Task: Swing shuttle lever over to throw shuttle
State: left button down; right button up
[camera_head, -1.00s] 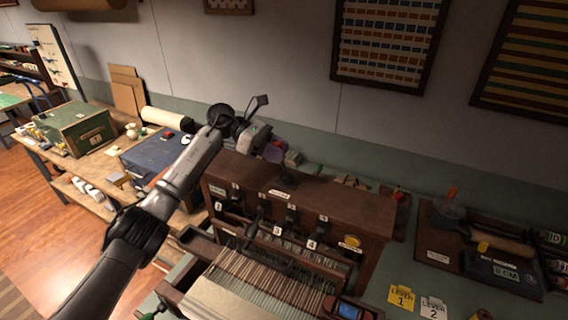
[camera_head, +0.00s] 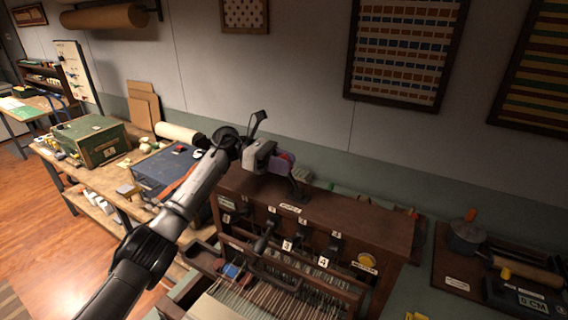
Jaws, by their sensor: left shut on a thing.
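The wooden loom box (camera_head: 350,222) stands on the bench, with a white label (camera_head: 290,208) on its top. The dark shuttle lever (camera_head: 298,189) rises behind that label and leans up to the left. My left gripper (camera_head: 282,160) is shut at its upper end, around a purple-red knob that is mostly hidden by the fingers. A blue piece, perhaps the shuttle (camera_head: 232,270), lies in the left box of the loom beside the warp threads (camera_head: 275,295). My right gripper is not in view.
A green crate (camera_head: 92,140) and a blue case (camera_head: 165,172) stand left. A dark board with a pot (camera_head: 466,236) lies right.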

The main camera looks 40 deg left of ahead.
pick_arm(q)
jog(key=c, duration=0.8)
grip_release()
jog(key=shift+a, duration=0.15)
jog(key=b+v, duration=0.1)
jog(key=v, duration=1.2)
jog(key=shift+s+a, duration=0.2)
jog(key=shift+a, duration=0.1)
